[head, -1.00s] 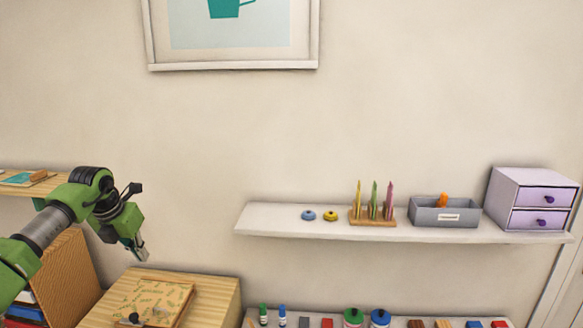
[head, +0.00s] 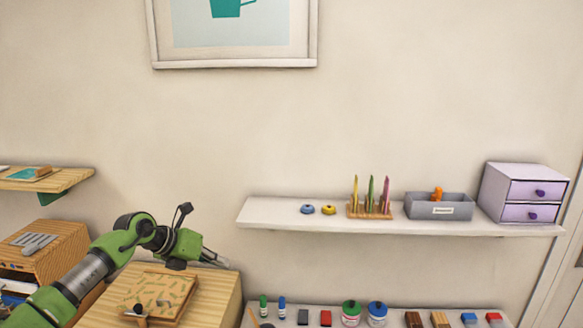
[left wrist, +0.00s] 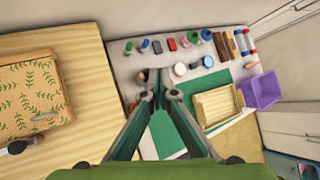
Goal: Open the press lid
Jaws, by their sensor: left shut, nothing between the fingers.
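The press (head: 160,294) is a low wooden box with a leaf-patterned lid, on the wooden cabinet top in the head view. The lid lies flat and looks closed; dark knobs show at its front. The press lid (left wrist: 28,92) also shows at the left edge of the left wrist view, with a light handle on its near side. My left gripper (head: 218,258) is beyond the press, to its right, pointing right and slightly down. In the left wrist view its fingers (left wrist: 158,88) are together and empty, apart from the press. My right gripper is out of view.
A white shelf (head: 300,220) on the wall holds pens, a grey bin and a purple drawer box. Below, a white work surface (head: 262,302) carries several inkpads and bottles. A wooden organizer (head: 55,240) stands left. The wooden top (left wrist: 80,65) right of the press is bare.

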